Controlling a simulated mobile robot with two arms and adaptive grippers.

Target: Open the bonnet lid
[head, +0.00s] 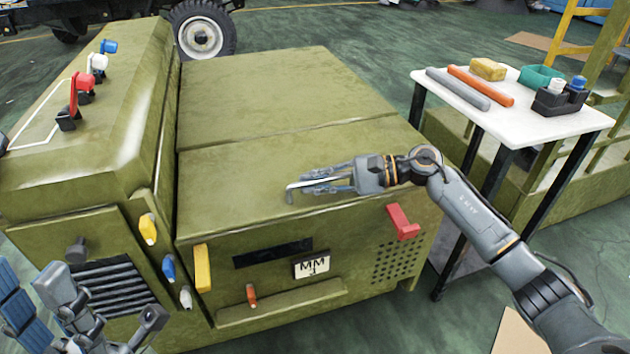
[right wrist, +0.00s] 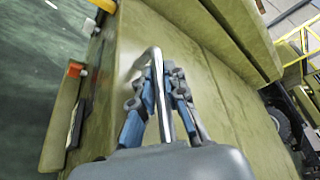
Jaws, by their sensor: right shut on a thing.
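The olive bonnet lid (head: 235,175) lies flat, with no gap visible under its front edge. A thin bent metal bar (head: 291,193) is by the front of the lid; it also shows in the right wrist view (right wrist: 154,53). My right gripper (head: 318,181) is shut on this bar, low over the lid top. In the right wrist view the two blue-padded fingers (right wrist: 160,95) sit either side of the bar. Whether the bar is fixed to the lid is hard to tell. My left gripper (head: 105,315) is at the bottom left corner, partly cut off, its fingers apart and empty.
A white-topped table (head: 530,120) at the right holds a grey bar, an orange bar, a yellow block and containers. A raised olive housing (head: 85,130) with coloured connectors stands left of the lid. A red bracket (head: 403,222) is on the front face. A wheel (head: 202,35) is behind.

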